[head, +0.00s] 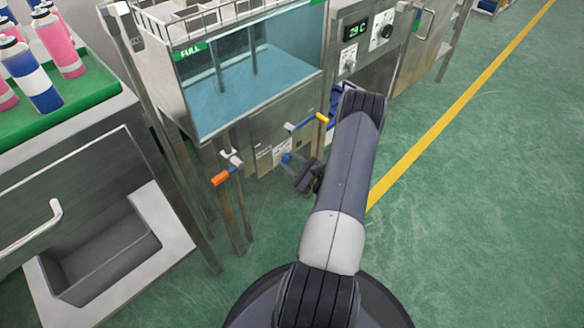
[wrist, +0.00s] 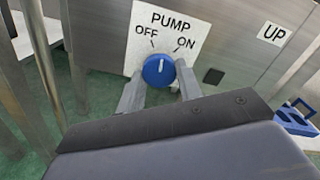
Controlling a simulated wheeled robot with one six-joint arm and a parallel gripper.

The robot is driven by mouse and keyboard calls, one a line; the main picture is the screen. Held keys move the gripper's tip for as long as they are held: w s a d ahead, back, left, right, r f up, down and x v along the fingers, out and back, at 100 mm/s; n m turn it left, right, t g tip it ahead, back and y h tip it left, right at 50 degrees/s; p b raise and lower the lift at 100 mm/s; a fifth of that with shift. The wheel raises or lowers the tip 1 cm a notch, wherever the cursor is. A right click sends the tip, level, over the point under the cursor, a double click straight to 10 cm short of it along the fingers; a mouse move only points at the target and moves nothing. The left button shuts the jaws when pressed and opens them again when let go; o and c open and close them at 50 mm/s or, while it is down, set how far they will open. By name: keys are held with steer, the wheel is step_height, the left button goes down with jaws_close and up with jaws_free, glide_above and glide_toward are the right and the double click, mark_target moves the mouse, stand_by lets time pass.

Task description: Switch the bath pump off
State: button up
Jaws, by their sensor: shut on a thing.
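The pump knob (wrist: 158,71) is a round blue dial with a white mark, below a plate (wrist: 170,24) that reads PUMP, OFF on the left and ON on the right. In the wrist view its white mark points roughly upward; I cannot tell exactly how near it is to either word. My gripper (wrist: 159,84) has one finger on each side of the knob and is shut on it. In the head view the blue knob (head: 286,158) shows small on the bath's front, with my gripper (head: 291,167) at it, partly hidden by my arm.
The water bath (head: 255,85) has a FULL label. A panel (head: 357,30) reads 29 C. A bench with a green tray (head: 85,98) of bottles stands left. Floor at right is clear.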

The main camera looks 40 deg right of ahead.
steer(key=shift+n+b, duration=1.95)
steer(key=shift+n, duration=0.35)
steer(key=o, duration=1)
steer(key=shift+c, duration=0.2)
steer(key=s+p, duration=0.2)
steer(key=s, duration=0.8)
steer(key=shift+s+d, duration=0.4)
steer(key=shift+d, duration=0.05)
steer(key=shift+w, duration=0.15)
steer(key=w, duration=0.3)
steer(key=w+b, duration=0.1)
steer(key=w, duration=0.2)
steer(key=w+a+b, duration=0.1)
steer(key=w, duration=0.3)
steer(key=shift+w, duration=0.35)
steer(key=shift+d, duration=0.1)
